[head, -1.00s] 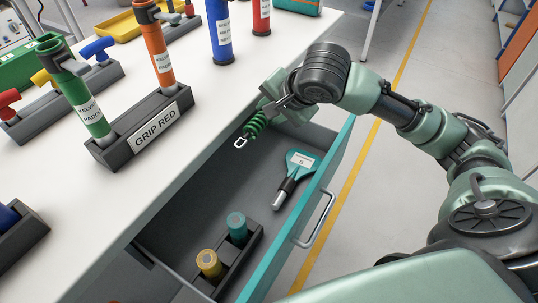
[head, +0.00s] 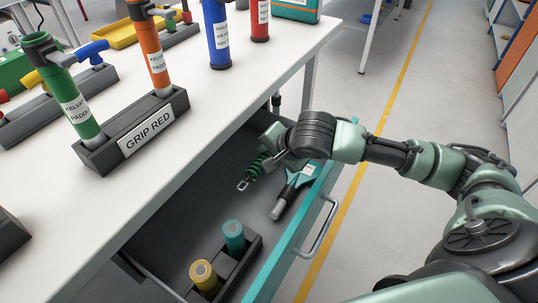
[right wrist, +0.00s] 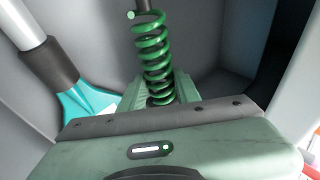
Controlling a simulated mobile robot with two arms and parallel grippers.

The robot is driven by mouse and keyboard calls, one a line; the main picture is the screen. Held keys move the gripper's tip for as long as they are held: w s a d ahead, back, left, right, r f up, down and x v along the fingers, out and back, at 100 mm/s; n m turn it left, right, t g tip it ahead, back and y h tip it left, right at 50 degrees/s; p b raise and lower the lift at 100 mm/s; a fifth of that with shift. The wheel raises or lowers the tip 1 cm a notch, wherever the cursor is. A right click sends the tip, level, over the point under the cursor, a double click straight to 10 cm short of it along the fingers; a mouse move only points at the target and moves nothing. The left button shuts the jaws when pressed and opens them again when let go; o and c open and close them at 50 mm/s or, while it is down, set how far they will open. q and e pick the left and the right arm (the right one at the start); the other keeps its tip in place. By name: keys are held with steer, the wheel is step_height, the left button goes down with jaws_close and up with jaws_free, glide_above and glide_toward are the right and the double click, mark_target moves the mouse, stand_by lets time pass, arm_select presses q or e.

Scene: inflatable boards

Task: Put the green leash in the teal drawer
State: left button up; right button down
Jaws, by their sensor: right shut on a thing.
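The green leash (head: 256,166) is a coiled green cord with a metal clip at its end. My right gripper (head: 270,150) is shut on it, inside the open teal drawer (head: 296,235). In the right wrist view the green leash (right wrist: 152,55) stands out from between the fingers of my right gripper (right wrist: 160,90), with grey drawer walls around it. I cannot tell whether the leash touches the drawer floor. My left gripper is not in view.
In the drawer lie a teal paddle-like tool (head: 292,190) and a dark rack (head: 250,250) with a teal cylinder (head: 233,236) and a yellow cylinder (head: 204,276).

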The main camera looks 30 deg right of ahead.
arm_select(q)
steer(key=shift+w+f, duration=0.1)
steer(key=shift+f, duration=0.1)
arm_select(e)
steer(key=shift+f, duration=0.5)
steer(key=c, duration=1)
jaws_free()
steer(key=shift+r, duration=0.1)
steer(key=shift+r, duration=0.3)
steer(key=shift+s+r, duration=0.2)
steer(key=shift+r, duration=0.4)
arm_select(q)
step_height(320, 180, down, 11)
steer(key=p, duration=0.3)
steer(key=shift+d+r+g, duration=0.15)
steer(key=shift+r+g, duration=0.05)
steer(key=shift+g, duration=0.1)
arm_select(e)
steer(key=shift+v, duration=5.55)
